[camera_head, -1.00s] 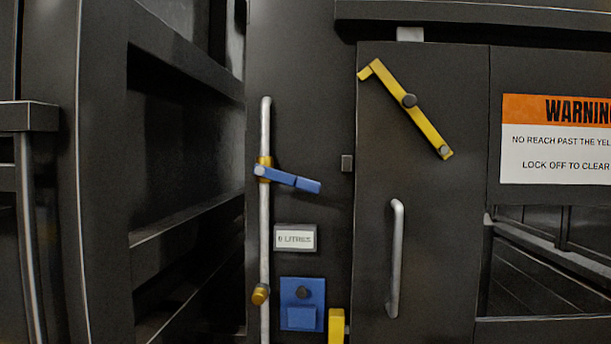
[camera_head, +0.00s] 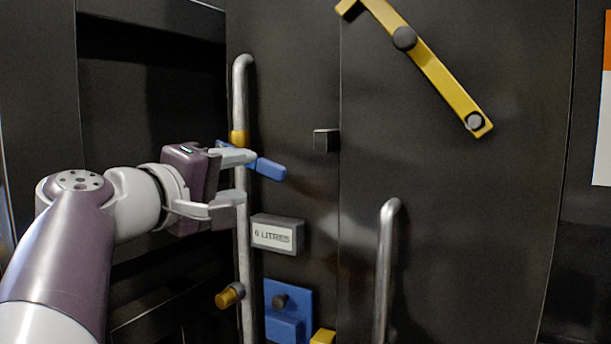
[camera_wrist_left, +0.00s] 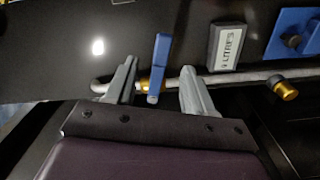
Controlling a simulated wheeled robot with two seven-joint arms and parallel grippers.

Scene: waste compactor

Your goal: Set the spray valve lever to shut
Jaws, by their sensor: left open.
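The blue spray valve lever (camera_head: 270,169) sits on a brass valve body (camera_head: 239,138) on the grey vertical pipe. Its free end points right and slightly down in the head view, across the pipe; part of it is hidden behind my gripper. My left gripper (camera_head: 246,177) is open at the pipe, with one finger over the lever and the other below it. In the left wrist view the lever (camera_wrist_left: 160,66) stands between the two open fingers (camera_wrist_left: 158,82), apart from both. The brass valve (camera_wrist_left: 150,86) shows there too. My right gripper is not in view.
A "LITRES" label box (camera_head: 277,234) is below the lever, with a blue bracket (camera_head: 288,312) under it. A brass knob (camera_head: 230,295) is lower on the pipe. A yellow bar (camera_head: 440,80) and a grey door handle (camera_head: 387,270) are to the right.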

